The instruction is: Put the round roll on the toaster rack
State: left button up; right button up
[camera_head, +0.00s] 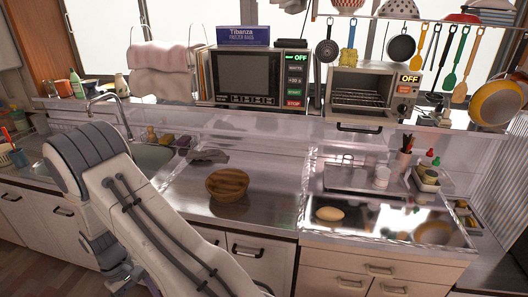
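A small tan, rounded roll (330,213) lies on the shiny counter at the right of centre. The toaster oven (345,118) stands on the raised shelf behind it, with its front opening showing the wire rack (358,98). No food can be made out on the rack. The toaster's display reads OFF. One of my arms crosses the lower left and bends down at its elbow, well to the left of the roll. Its gripper fingers cannot be made out, and no other gripper shows.
A brown wooden bowl (227,184) stands on the counter left of the roll. A microwave (247,80) is left of the toaster. Utensils and pans hang above. A sink (150,158) is at the left. A tray (365,180) with a white cup lies behind the roll.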

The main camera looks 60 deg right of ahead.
aim_at(360, 101)
jog(key=i, duration=0.15)
jog(key=z, duration=0.95)
